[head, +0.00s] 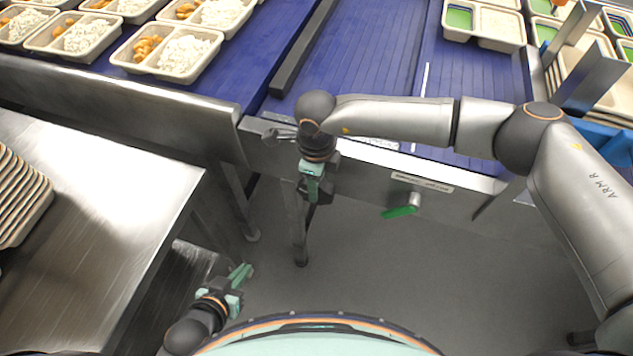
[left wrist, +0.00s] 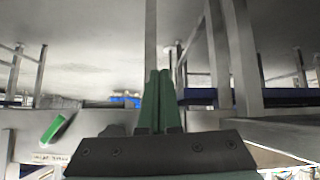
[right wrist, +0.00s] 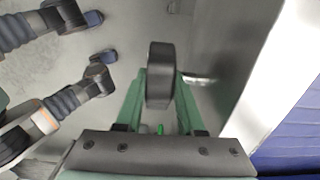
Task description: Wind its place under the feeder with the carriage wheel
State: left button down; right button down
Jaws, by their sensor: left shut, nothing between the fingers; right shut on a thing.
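My right gripper (right wrist: 158,105) is shut on a dark round grip, which looks like the carriage wheel (right wrist: 160,72), seen edge-on between the green fingers in the right wrist view. In the head view this gripper (head: 312,188) is at the conveyor's front side, and the wheel is mostly hidden by it. My left gripper (head: 241,274) is shut and empty, low in the gap between the side table and the conveyor. Its closed fingers show in the left wrist view (left wrist: 155,100). I cannot make out the feeder for certain.
A green-handled lever (head: 400,211) sticks out of the conveyor front (head: 350,178), right of my right gripper. Filled trays (head: 168,52) stand on the blue belt at upper left; others (head: 485,24) are at upper right. A tray stack (head: 18,200) stands on the steel table (head: 110,185).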

pick_arm(q)
jog(key=shift+f, duration=0.15)
pick_arm(e)
jog(key=shift+a+f+b, duration=0.1)
jog(key=shift+f+b, duration=0.05)
jog(key=shift+b, duration=0.35)
jog(key=h+b, duration=0.2)
jog(key=shift+w+a+f+g+b, duration=0.15)
jog(key=shift+a+f+g+b, duration=0.1)
jog(key=shift+g+b, duration=0.1)
jog(key=shift+h+b, duration=0.6)
jog(key=shift+b, duration=0.55)
jog(key=shift+r+g+h+b, duration=0.2)
jog(key=shift+g+h+b, duration=0.05)
jog(key=shift+h+b, duration=0.2)
pick_arm(q)
jog(key=shift+m+h, duration=0.3)
jog(key=shift+h, duration=0.1)
jog(key=d+f, duration=0.1)
jog(key=w+d+f, duration=0.1)
jog(key=d+f, duration=0.1)
jog(key=shift+w+f, duration=0.3)
jog(key=shift+w, duration=0.05)
pick_arm(e)
jog(key=shift+r, duration=0.15)
pick_arm(q)
jog(key=shift+s, duration=0.1)
